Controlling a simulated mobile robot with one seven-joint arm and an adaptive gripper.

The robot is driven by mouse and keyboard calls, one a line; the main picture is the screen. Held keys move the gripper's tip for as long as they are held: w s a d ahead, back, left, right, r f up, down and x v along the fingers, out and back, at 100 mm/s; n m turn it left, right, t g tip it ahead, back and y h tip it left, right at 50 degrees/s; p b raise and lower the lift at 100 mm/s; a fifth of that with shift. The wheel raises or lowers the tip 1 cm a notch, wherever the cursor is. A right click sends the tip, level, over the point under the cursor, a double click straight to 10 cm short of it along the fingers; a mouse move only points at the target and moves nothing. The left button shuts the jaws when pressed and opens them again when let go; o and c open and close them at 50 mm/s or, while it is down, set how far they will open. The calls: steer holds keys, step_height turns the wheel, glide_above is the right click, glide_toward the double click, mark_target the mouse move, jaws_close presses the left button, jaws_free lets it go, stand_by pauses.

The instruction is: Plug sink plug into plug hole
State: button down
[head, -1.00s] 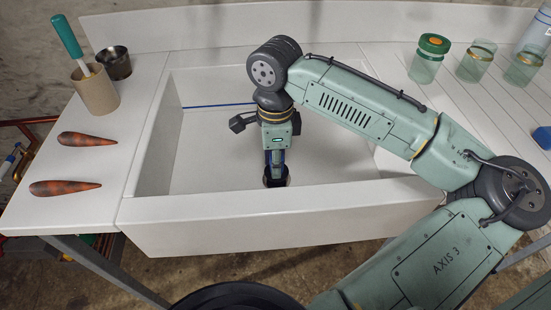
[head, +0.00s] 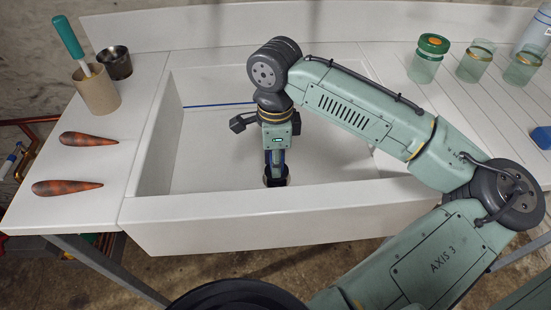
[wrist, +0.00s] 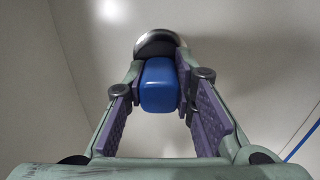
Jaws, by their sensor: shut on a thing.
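My gripper (head: 275,166) points down inside the white sink (head: 215,155), near its front wall. In the wrist view its fingers (wrist: 160,76) are shut on a blue block-shaped grip (wrist: 159,88), which I take to be the handle of the sink plug. A dark round piece with a shiny rim (wrist: 158,42) shows just beyond the blue grip. It also shows below the fingers in the head view (head: 276,181). I cannot tell whether this is the plug's body or the plug hole's rim. No separate open hole is visible.
A thin blue line (head: 218,105) lies across the sink. The left counter holds two reddish-brown tapered objects (head: 88,139), a tan holder (head: 97,92) with a teal-handled tool (head: 69,38), and a metal cup (head: 116,63). Jars (head: 474,61) and a blue block (head: 542,137) stand on the right.

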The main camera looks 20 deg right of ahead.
steer(key=shift+f+b, duration=0.6)
steer(key=shift+f, duration=0.45)
steer(key=c, duration=1.6)
jaws_free()
steer(key=shift+o, duration=0.3)
steer(key=o, duration=0.5)
